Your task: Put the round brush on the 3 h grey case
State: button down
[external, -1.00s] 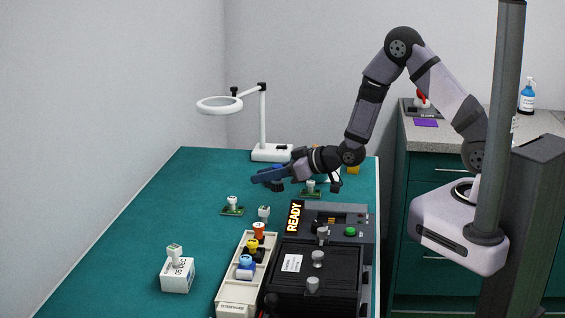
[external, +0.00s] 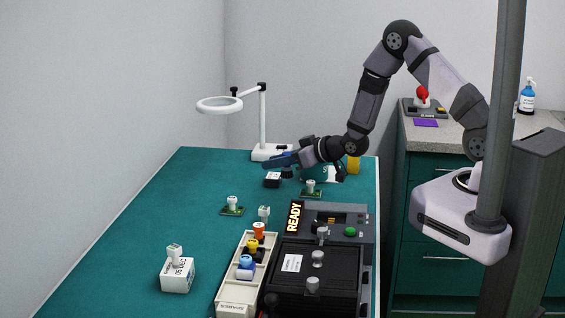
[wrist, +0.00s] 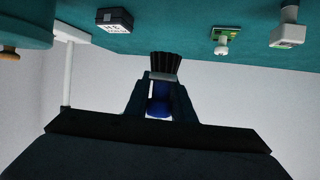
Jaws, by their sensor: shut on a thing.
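The round brush (wrist: 164,66) has black bristles, a pale metal band and a blue handle. My gripper (wrist: 159,95) is shut on the blue handle, with the bristles sticking out past the fingers. In the external view my gripper (external: 284,160) is above the far part of the bench, where the brush is hard to make out. The 3 h case (external: 272,180) is a small dark box with a white label, standing on the bench just below my gripper. In the wrist view the case (wrist: 114,20) is at upper left, upside down, apart from the brush.
A white ring lamp (external: 262,120) stands behind. A green board (external: 311,192) and another green board (external: 232,211) lie nearer. The beige tray (external: 235,290), the dark READY unit (external: 325,215) and a white labelled block (external: 177,276) are in front. The left bench surface is clear.

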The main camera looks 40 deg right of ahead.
notch_tip(320, 180, up, 2)
jog(key=m+t+h+p, duration=0.1)
jog(key=m+h, duration=0.1)
send_over(274, 179)
jog(key=w+d+r+m+h, duration=0.1)
jog(key=w+r, duration=0.2)
jog(key=w, duration=0.3)
notch_tip(274, 179, down, 6)
jog(key=p, duration=0.2)
jog(key=shift+s+f, duration=0.15)
jog(key=shift+f, duration=0.05)
jog(key=shift+f+p, duration=0.95)
jog(key=shift+f, duration=0.95)
jog(key=shift+f+b, duration=0.25)
jog(key=shift+b, duration=0.05)
jog(key=c, duration=1.5)
grip_release()
jog(key=shift+r+p, duration=0.3)
jog(key=shift+p, duration=0.1)
